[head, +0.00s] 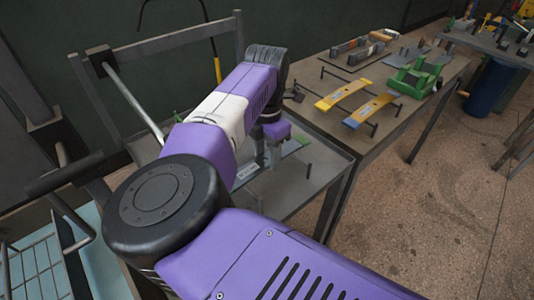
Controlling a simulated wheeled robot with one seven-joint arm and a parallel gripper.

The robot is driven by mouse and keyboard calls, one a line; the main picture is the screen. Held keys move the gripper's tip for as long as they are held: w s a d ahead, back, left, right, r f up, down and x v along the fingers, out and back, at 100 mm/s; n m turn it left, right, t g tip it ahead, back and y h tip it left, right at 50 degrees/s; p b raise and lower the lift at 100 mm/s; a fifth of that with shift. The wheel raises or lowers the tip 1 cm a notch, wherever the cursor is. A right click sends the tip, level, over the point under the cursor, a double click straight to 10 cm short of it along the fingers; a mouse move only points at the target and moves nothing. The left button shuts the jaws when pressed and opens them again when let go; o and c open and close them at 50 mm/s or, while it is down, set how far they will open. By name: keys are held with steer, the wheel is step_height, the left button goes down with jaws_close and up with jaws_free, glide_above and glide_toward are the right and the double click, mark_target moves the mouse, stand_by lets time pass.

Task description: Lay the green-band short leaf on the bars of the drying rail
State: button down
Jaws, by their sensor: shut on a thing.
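My gripper (270,160) points down over the grey table at the centre, partly hidden behind my own purple arm. The leaf's left part lies behind the fingers and arm. I cannot tell whether the leaf touches the surface below. Metal bars (130,95) on a dark frame stand at the left. More bars show at the lower left; I cannot tell which bars belong to the drying rail.
A blue drum (490,88) stands at the far right. Open floor lies at the right.

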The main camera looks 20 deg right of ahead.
mark_target(268, 159)
steer(key=shift+f, duration=0.2)
steer(key=c, duration=0.7)
jaws_free()
step_height(268, 159, up, 13)
steer(key=shift+f+b, duration=0.1)
steer(key=shift+b, duration=0.4)
steer(key=shift+d, duration=0.1)
